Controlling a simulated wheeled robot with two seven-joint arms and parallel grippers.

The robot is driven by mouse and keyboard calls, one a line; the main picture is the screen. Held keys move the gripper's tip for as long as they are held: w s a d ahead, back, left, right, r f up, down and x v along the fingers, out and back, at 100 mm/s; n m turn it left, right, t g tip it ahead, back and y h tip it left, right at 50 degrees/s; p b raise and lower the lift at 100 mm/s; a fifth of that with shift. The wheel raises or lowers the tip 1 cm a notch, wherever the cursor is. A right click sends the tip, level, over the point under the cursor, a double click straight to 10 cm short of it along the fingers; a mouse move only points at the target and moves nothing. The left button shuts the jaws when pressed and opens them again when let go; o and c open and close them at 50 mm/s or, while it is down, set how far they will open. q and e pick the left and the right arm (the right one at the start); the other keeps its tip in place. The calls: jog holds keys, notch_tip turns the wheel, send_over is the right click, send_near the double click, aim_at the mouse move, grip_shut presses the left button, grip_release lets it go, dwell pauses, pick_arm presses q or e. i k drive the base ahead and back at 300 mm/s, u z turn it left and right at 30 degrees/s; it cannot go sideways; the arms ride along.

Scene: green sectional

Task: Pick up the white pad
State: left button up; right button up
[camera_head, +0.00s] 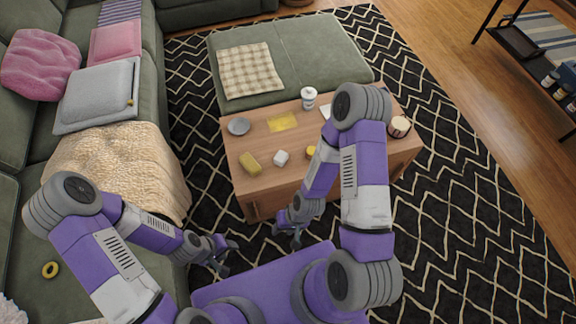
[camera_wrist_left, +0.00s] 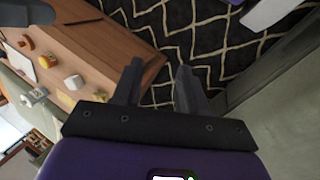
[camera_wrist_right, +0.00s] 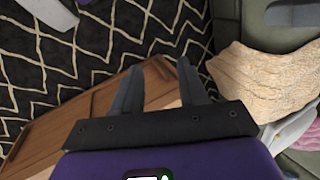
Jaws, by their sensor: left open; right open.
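A small white block-like thing (camera_head: 281,157) lies on the wooden coffee table (camera_head: 240,200); it also shows in the left wrist view (camera_wrist_left: 73,82). Another flat white thing (camera_head: 325,111) lies further back on the table, partly hidden behind my right arm. I cannot tell which one is the white pad. My left gripper (camera_head: 230,257) is open and empty, low before the table's front left; its open fingers show in the left wrist view (camera_wrist_left: 159,68). My right gripper (camera_head: 287,236) is open and empty just before the table's front; its fingers show in the right wrist view (camera_wrist_right: 159,66).
The table also holds a yellow sponge-like block (camera_head: 250,163), a grey dish (camera_head: 239,126), a yellow cloth (camera_head: 283,121), a white cup (camera_head: 309,97) and a striped pot (camera_head: 399,126). A green sofa (camera_head: 150,60) stands left, a green ottoman (camera_head: 310,50) behind. Patterned rug (camera_head: 480,210) lies clear at right.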

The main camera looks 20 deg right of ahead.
aim_at(282, 157)
jog(key=z, duration=0.65)
jog(key=i, duration=0.45)
jog(key=u, duration=0.6)
jog(key=k, duration=1.25)
jog(key=z, duration=0.15)
jog(key=i, duration=0.65)
jog(key=z, duration=0.95)
jog(key=i, duration=0.7)
jog(key=z, duration=0.05)
